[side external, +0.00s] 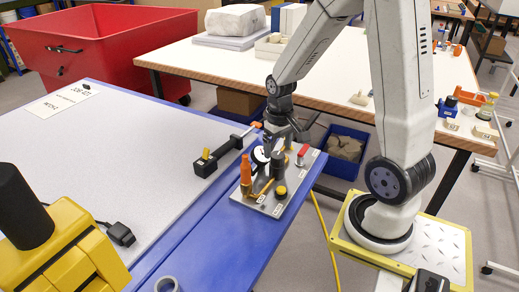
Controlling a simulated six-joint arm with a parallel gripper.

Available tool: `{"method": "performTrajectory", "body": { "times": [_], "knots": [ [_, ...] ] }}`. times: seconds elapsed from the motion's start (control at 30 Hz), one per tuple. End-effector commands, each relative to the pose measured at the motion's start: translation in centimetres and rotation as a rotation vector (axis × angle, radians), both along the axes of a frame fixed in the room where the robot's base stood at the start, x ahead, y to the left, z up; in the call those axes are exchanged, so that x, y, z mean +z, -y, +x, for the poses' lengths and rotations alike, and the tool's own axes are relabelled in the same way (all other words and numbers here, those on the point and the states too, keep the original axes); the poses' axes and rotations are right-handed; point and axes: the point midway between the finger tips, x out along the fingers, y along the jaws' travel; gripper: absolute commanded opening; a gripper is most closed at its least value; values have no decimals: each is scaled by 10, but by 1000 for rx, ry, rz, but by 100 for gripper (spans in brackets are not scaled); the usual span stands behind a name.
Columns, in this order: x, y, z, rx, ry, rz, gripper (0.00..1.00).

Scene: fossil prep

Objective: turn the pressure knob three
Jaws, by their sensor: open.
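A grey control panel (268,208) lies on the blue table edge, near the middle of the side external view. It carries a white round gauge (259,155), a red-handled lever (302,153) and a dark knob with a yellow base (280,191). A dark upright cylinder (277,165) stands between them. I cannot tell which part is the pressure knob, as the labels are too small to read. My gripper (285,143) points down over the rear of the panel, close above the dark cylinder. It is open; its dark fingers partly hide what lies behind, and I cannot tell whether they touch anything.
An orange-handled tool (246,172) stands upright at the panel's left edge. A black clamp-like bar (222,153) lies left of it. A yellow machine (68,250) with a black cylinder fills the lower left. The grey worktop (120,140) is mostly clear.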

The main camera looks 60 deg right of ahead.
Motion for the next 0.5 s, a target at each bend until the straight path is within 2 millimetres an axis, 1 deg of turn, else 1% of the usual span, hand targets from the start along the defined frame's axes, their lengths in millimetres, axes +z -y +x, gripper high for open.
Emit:
{"method": "performTrajectory", "body": {
  "times": [0.03, 0.2, 0.33, 0.5],
  "knots": [
    [-7, 0, -1, 0, -4, 1, 94],
    [-22, 0, 0, 0, -3, 1, 94],
    [-30, 0, 0, 0, -1, 0, 94],
    [-34, 0, 0, 0, 1, 0, 94]
  ]
}}
